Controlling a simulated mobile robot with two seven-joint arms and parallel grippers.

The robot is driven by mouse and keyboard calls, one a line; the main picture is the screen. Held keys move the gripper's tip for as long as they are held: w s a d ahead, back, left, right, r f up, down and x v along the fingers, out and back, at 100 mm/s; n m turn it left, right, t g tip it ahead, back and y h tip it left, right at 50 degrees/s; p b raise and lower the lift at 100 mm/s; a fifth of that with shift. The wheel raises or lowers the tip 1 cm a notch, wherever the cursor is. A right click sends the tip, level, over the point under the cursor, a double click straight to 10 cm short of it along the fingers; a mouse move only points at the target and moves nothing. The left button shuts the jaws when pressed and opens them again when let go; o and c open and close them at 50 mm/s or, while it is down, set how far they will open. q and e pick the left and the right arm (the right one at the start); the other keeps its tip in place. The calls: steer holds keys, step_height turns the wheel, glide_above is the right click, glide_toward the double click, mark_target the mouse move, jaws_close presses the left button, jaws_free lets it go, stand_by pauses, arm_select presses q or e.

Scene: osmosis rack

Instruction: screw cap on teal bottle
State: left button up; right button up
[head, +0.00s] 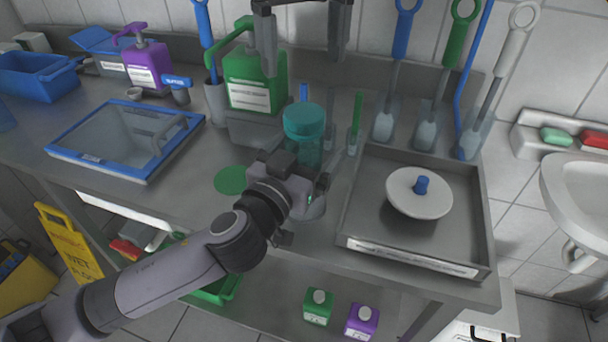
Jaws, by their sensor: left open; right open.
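The teal bottle (306,153) stands upright on the steel counter near its middle. A wide teal cap (305,121) sits on its top; I cannot tell whether it is threaded on. My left gripper (304,208) is open and low in front of the bottle, hiding its lower part. I cannot tell whether its fingers touch the bottle. My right gripper (303,67) is open and empty, its two fingers pointing down at the top of the view, above and apart from the cap.
A grey tray (362,217) with a white disc (419,197) and blue knob lies right of the bottle. A green jug (257,83) and several brushes stand behind. A blue-framed panel (125,138) lies left. A green disc (230,180) lies flat near my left gripper.

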arm_select(q)
jaws_close()
arm_select(e)
steer(key=n, duration=0.6)
steer(key=shift+n, duration=0.3)
steer(key=n, duration=0.3)
steer(key=shift+a, duration=0.1)
steer(key=n, duration=0.5)
steer(key=shift+s, duration=0.1)
steer(key=n, duration=0.6)
steer(key=shift+n, duration=0.3)
steer(key=n, duration=0.4)
steer(key=shift+n, duration=0.3)
steer(key=n, duration=0.4)
steer(key=shift+n, duration=0.4)
steer(key=n, duration=0.5)
